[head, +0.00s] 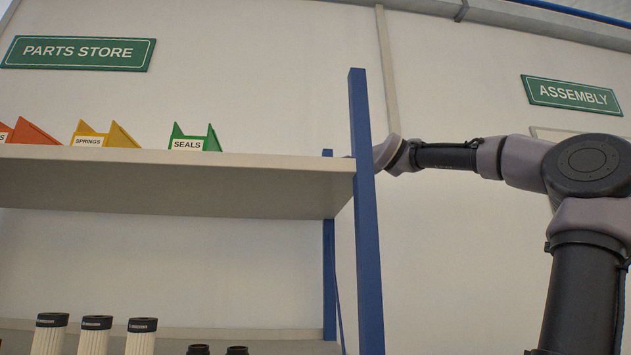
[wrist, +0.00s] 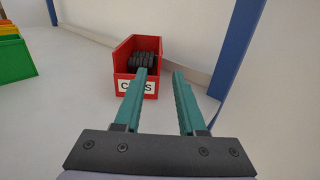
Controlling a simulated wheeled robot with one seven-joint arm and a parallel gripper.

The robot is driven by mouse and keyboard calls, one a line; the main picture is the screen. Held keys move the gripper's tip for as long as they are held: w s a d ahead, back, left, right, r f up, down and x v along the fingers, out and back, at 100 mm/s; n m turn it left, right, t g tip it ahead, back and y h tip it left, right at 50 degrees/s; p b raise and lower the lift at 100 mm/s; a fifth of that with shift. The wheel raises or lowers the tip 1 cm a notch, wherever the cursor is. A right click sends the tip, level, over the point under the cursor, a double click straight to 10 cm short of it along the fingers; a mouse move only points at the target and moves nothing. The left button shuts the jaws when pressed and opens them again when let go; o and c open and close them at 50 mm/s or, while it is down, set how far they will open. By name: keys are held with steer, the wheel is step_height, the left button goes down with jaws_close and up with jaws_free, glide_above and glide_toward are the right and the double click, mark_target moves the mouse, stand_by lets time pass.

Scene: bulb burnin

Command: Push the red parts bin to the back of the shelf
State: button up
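The red parts bin (wrist: 121,62) stands upright in the wrist view, upper middle, with dark round parts inside. Its white front label is partly covered by my left finger. My gripper (wrist: 162,72) has two teal fingers, parted with nothing between them. The fingers point toward the bin's front, the left one overlapping its right part in the picture and the right one to its right. I cannot tell whether the left finger touches the bin. In the head view, my gripper is hidden behind the blue post, and I cannot make out this bin.
The shelf board (head: 250,170) carries an orange-red bin (head: 30,132), a yellow SPRINGS bin (head: 119,137) and a green SEALS bin (head: 212,139). A blue post (head: 365,220) stands at its right end. Green and yellow bins (wrist: 14,60) show left in the wrist view, with clear shelf between.

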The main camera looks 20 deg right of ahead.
steer(key=x, duration=1)
steer(key=shift+w+a+f, duration=0.1)
steer(key=shift+w, duration=0.1)
jaws_close()
stand_by(1.2)
